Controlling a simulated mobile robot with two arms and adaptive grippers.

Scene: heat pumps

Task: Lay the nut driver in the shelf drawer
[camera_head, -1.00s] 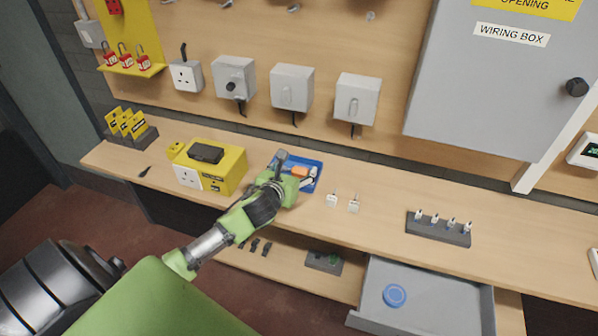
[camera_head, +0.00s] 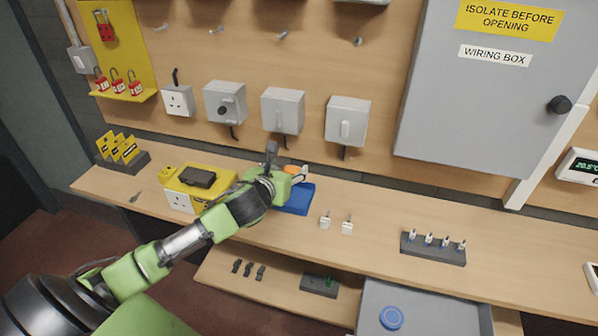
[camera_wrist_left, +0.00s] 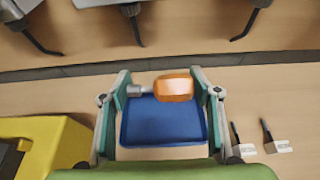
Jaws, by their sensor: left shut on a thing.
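The nut driver, with an orange handle (camera_wrist_left: 174,87) and a short grey metal shaft, is held crosswise between the fingers of my left gripper (camera_wrist_left: 163,88). In the head view the left gripper (camera_head: 288,178) is over the blue tray (camera_head: 300,198), with the orange handle (camera_head: 292,169) partly hidden by it. The blue tray (camera_wrist_left: 163,122) lies below the driver in the wrist view and looks empty where it shows. The shelf drawer (camera_head: 440,312) stands open under the bench at lower right, with a round blue object (camera_head: 391,317) in it. My right gripper is out of view.
A yellow box (camera_head: 215,180) stands left of the tray. Two small white parts (camera_head: 336,224) and a dark rack of several pieces (camera_head: 433,248) lie to the right. Switch boxes (camera_head: 283,110) hang behind. A lower shelf (camera_head: 275,287) holds small dark parts.

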